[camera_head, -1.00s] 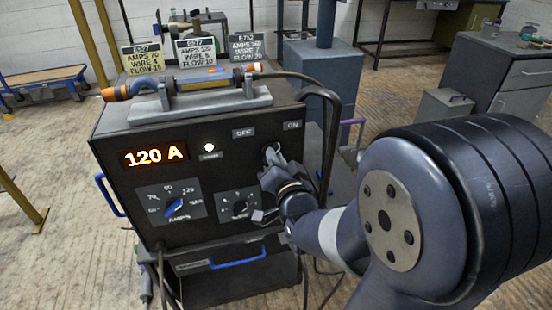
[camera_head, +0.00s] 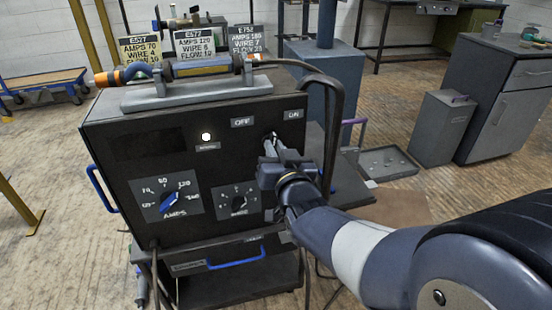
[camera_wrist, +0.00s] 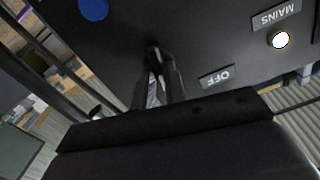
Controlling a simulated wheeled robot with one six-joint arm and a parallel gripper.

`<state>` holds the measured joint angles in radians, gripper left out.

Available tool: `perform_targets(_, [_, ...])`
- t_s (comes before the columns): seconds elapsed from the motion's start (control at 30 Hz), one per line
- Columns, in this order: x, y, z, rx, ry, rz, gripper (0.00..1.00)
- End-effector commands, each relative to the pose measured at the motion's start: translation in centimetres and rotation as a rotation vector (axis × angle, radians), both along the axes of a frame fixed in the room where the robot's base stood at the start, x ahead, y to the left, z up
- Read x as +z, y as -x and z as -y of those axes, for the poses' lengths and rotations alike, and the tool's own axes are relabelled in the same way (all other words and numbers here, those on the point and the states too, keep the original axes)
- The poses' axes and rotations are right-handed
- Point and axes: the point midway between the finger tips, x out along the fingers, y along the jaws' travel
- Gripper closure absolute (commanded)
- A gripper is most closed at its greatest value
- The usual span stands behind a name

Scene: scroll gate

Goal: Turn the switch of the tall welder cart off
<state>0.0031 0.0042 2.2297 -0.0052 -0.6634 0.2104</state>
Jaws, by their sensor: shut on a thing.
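The tall welder cart (camera_head: 135,220) is a dark box with an OFF label (camera_head: 243,122) and an ON label (camera_head: 293,114) at the upper right of its front. My gripper (camera_head: 270,147) is at the switch just below and between these labels. The switch is mostly hidden by the fingers. In the wrist view my gripper (camera_wrist: 155,65) is shut on the switch (camera_wrist: 152,47) against the dark panel, with the OFF label beside it. The display (camera_head: 148,145) is dark. The white MAINS lamp (camera_head: 206,137) is lit.
An AMPS dial (camera_head: 168,200) and a WIRE dial (camera_head: 237,200) sit lower on the panel. A grey cabinet (camera_head: 445,128) stands right.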

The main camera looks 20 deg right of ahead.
Motion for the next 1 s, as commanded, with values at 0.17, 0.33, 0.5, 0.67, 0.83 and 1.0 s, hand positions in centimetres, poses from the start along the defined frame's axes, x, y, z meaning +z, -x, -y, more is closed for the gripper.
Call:
perform_targets(0.17, [-0.35, 0.00, -0.09, 0.000, 0.168, 0.003, 1.00])
perform_targets(0.33, [-0.35, 0.01, -0.18, 0.000, 0.329, 0.003, 1.00])
perform_targets(0.5, [-0.37, 0.01, -0.25, 0.000, 0.488, 0.001, 1.00])
perform_targets(0.67, [-0.28, 0.00, -0.30, -0.001, 0.627, 0.002, 1.00])
perform_targets(0.83, [-0.25, -0.01, -0.36, 0.000, 0.749, 0.001, 1.00])
perform_targets(1.0, [-0.19, 0.00, -0.39, 0.001, 0.838, 0.000, 1.00])
